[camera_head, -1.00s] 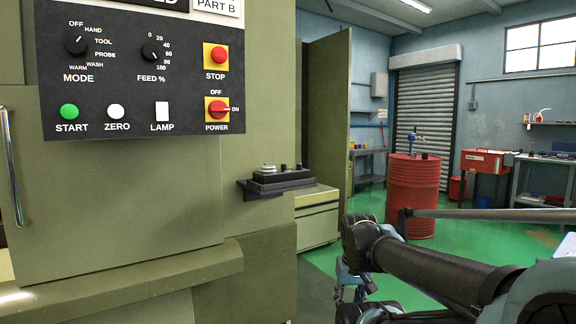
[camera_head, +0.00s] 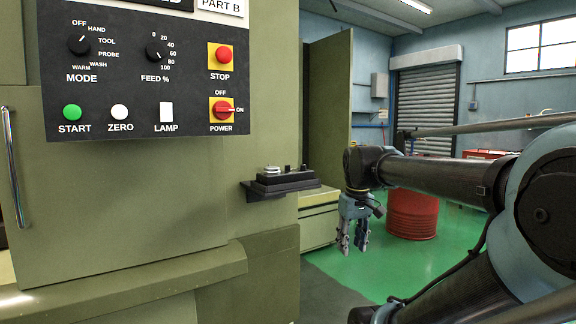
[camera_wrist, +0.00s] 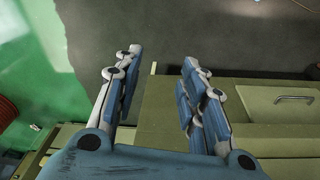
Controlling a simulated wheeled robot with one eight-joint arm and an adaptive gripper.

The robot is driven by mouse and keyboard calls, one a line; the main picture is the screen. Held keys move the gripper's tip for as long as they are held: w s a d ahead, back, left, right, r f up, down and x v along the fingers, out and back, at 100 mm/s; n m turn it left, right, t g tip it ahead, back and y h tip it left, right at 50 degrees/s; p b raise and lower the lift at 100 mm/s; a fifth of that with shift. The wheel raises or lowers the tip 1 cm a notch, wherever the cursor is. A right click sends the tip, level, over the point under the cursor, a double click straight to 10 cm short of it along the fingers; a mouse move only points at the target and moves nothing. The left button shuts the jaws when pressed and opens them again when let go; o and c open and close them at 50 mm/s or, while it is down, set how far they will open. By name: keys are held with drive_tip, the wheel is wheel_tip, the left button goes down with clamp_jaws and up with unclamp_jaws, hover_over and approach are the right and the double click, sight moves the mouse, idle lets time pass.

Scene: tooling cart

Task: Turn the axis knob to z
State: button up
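A small dark box (camera_head: 283,178) with a silver dial and small black knobs on top sits on a black bracket shelf on the right side of the green machine. It is too small to tell whether one of these is the axis knob, and no letter z is readable. My gripper (camera_head: 352,250) hangs fingers down to the right of this box and lower than it, apart from it. In the wrist view my gripper (camera_wrist: 160,60) is open and empty, with floor and green machine surfaces beyond its fingers.
The black panel (camera_head: 200,95) on the machine carries a MODE knob (camera_head: 79,44), a FEED % knob (camera_head: 156,51), a red STOP button (camera_head: 223,56) and a POWER switch (camera_head: 223,109). A red drum (camera_head: 412,215) stands behind my arm. Green floor lies open below my gripper.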

drive_tip(key=w+a+r+n+g, duration=0.1)
drive_tip(key=w+a+r+n, duration=0.3)
drive_tip(key=w+r, duration=0.55)
drive_tip(key=w+a+r+n, duration=0.3)
drive_tip(key=w+a+r, duration=0.15)
drive_tip(key=r, duration=0.95)
drive_tip(key=n+g, duration=0.1)
drive_tip(key=n, duration=0.6)
approach(288, 168)
drive_tip(key=f, duration=0.5)
drive_tip(key=w+f, duration=0.1)
drive_tip(key=f, duration=0.2)
drive_tip(key=shift+a, duration=0.2)
drive_tip(key=shift+c, duration=0.4)
clamp_jaws()
